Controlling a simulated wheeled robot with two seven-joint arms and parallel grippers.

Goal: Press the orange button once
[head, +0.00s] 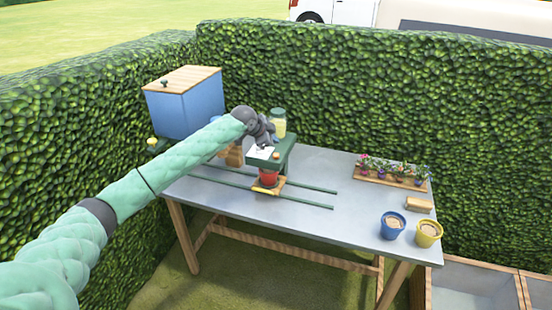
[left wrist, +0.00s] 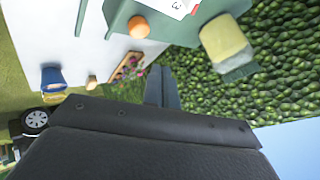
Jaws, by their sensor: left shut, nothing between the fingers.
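The orange button (head: 276,155) is a small round knob on the front edge of a green stand (head: 284,150) on the table. It also shows in the left wrist view (left wrist: 138,27), uncovered. My left gripper (head: 272,139) is dark grey and hangs over the stand, just behind and above the button. Its fingers (left wrist: 161,87) are together in the left wrist view, with nothing between them. They look apart from the button; the exact height is hard to tell. My right gripper is in neither view.
A white card (head: 261,152) lies on the stand, with a red pot (head: 268,177) beneath. A jar (head: 278,124) stands behind. Green rails (head: 305,186) cross the table. A blue box (head: 185,103) is at left; blue (head: 392,225) and yellow (head: 429,233) pots stand right.

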